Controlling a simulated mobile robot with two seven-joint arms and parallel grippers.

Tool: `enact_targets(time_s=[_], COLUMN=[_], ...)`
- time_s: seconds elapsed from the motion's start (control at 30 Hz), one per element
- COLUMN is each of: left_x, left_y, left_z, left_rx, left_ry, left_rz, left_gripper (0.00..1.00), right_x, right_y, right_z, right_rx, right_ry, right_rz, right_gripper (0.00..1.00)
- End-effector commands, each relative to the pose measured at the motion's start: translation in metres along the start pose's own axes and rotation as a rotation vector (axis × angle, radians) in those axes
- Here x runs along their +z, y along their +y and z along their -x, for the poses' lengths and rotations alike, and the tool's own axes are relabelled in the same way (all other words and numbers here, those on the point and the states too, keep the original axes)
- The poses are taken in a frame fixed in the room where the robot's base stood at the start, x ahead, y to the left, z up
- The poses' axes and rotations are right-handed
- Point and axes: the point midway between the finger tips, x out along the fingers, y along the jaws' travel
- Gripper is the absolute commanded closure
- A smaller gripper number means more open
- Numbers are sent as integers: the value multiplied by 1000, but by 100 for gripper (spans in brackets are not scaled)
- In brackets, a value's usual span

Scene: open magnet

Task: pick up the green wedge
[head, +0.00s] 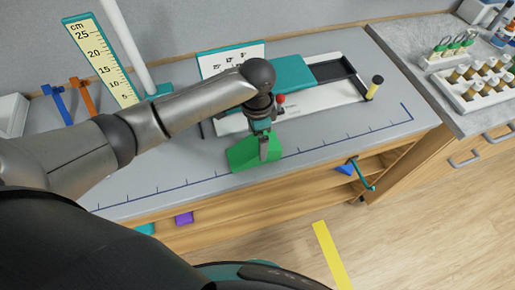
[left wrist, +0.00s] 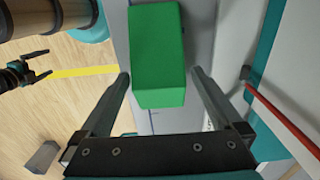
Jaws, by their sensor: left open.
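The green wedge (head: 243,154) lies on the grey bench top near its front edge. My left gripper (head: 264,154) points down at it, over its right part in the head view. In the left wrist view the wedge (left wrist: 158,55) shows as a green block beyond and between the two spread fingers of my left gripper (left wrist: 160,76), with a gap on each side. The left gripper is open and holds nothing. My right gripper (left wrist: 40,66) shows small at the left edge of the left wrist view, away from the wedge, its fingers apart.
A white track with a teal block (head: 292,74) and a red knob (head: 280,99) stand close behind the wedge. A ruler board (head: 100,62), a white post (head: 127,45) and blue and orange pieces stand at the left. Open shelves (head: 290,188) lie below the bench edge.

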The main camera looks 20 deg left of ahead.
Motion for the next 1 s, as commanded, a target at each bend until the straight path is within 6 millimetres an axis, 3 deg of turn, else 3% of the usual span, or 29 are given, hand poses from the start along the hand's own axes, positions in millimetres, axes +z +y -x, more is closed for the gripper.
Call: enact_targets(time_s=[0.23,0.57,1.0], left_x=[0,0,0], left_y=[3,3,2], left_z=[-38,-45,-45], left_rx=[1,-1,-1], left_ry=[-3,-1,-1], left_rz=[0,-2,-1], left_gripper=[0,0,50], right_x=[1,1,0], right_y=[0,-1,-1], right_z=[-5,-5,-5], right_rx=[-1,-1,-1], right_ry=[0,0,0], right_rz=[0,1,1], right_gripper=[0,0,0])
